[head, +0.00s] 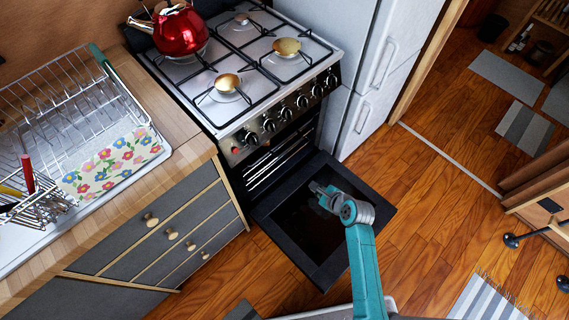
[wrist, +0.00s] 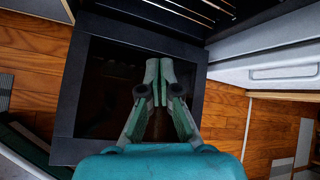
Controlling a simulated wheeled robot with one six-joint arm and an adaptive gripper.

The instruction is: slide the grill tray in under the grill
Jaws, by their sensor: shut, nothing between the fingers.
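The cooker (head: 252,75) has its oven door (head: 263,208) folded down, with a dark glass panel and a black frame. Bright metal bars (head: 268,172) show inside the dark oven opening, and they also show at the top of the wrist view (wrist: 205,10). I cannot tell whether these bars belong to the grill tray or to a rack. The grill itself is hidden from the head view. My gripper (head: 315,187) is over the open door, in front of the opening. In the wrist view its green fingers (wrist: 158,70) are together and empty, over the door glass.
A red kettle (head: 181,30) stands on the hob. Drawers (head: 165,235) under the counter are left of the open door, and a white fridge (head: 372,75) stands to the right of the cooker. Wooden floor (head: 430,190) is clear right of the door.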

